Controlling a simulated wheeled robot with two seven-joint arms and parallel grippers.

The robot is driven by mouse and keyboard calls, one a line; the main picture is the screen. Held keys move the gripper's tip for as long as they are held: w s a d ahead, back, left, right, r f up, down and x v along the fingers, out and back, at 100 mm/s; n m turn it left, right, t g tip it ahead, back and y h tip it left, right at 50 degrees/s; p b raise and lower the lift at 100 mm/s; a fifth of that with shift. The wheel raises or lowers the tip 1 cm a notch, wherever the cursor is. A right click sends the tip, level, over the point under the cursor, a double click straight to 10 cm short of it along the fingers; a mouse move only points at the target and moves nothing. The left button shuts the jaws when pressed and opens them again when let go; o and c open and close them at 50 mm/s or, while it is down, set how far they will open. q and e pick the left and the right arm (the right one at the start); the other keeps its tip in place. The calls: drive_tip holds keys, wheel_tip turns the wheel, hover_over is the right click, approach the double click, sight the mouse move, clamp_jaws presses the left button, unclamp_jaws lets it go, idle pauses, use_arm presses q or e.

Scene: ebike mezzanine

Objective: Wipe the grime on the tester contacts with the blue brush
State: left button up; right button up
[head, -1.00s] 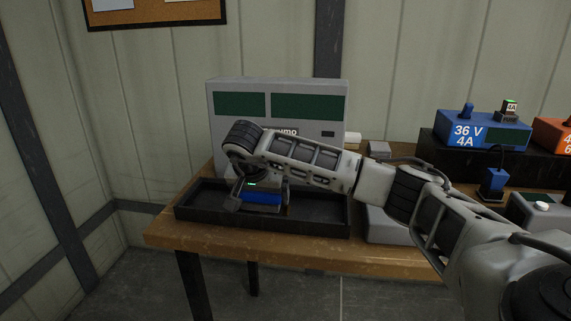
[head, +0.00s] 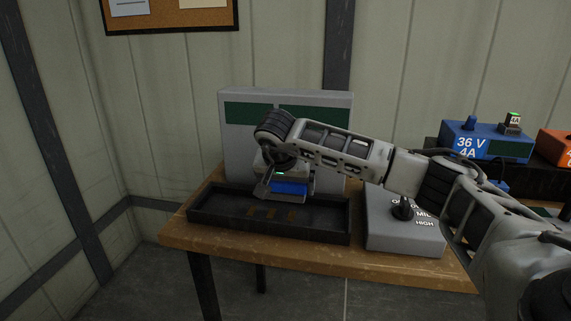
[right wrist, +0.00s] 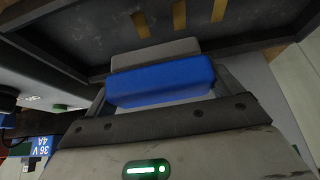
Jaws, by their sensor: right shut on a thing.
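The blue brush (head: 290,188) is held in my right gripper (head: 284,191), which is shut on it. In the head view it shows at the back edge of the black tray, seemingly above it. The right wrist view shows the brush's blue body (right wrist: 160,82) and a grey part (right wrist: 155,52) beyond it. Several brownish contact strips (head: 270,213) lie on the tray floor, in front of the brush; they also show in the right wrist view (right wrist: 180,15), apart from the brush. The grey tester (head: 236,155) with dark green panels stands behind, partly hidden by my arm. My left gripper is out of view.
The black tray (head: 216,220) has raised walls and sits at the left of the wooden table (head: 300,258). A grey box (head: 405,240) with a black knob stands right of it. A blue 36 V 4A unit (head: 480,140) is farther right.

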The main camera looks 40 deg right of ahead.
drive_tip(key=shift+r+p, duration=1)
drive_tip(key=shift+r, duration=0.6)
